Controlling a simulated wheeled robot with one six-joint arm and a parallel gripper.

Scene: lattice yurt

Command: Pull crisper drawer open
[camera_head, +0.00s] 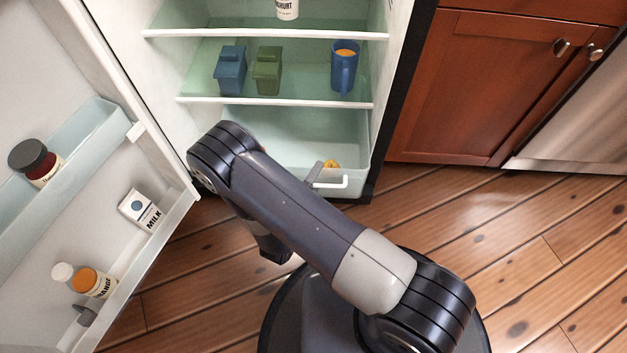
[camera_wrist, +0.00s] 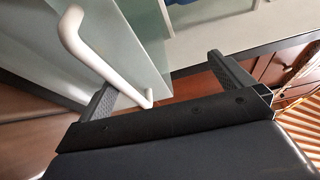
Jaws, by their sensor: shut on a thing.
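The crisper drawer (camera_head: 357,180) is a pale translucent bin at the bottom of the open fridge. Its white bar handle (camera_head: 335,183) is on the front, partly hidden by my arm. In the wrist view the handle (camera_wrist: 88,48) runs down between the two dark fingers of my gripper (camera_wrist: 160,75), beside the pale drawer front (camera_wrist: 140,40). My gripper is shut on the handle. In the head view my arm hides most of the gripper; only a grey finger shows by the handle. How far the drawer stands out is hard to tell.
A yellow item (camera_head: 331,164) shows in the drawer. Shelves above hold a blue container (camera_head: 231,72), a green container (camera_head: 267,72) and a blue mug (camera_head: 344,72). The fridge door (camera_head: 165,125) stands open at left, with bottles and milk. Wooden floor at right is clear.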

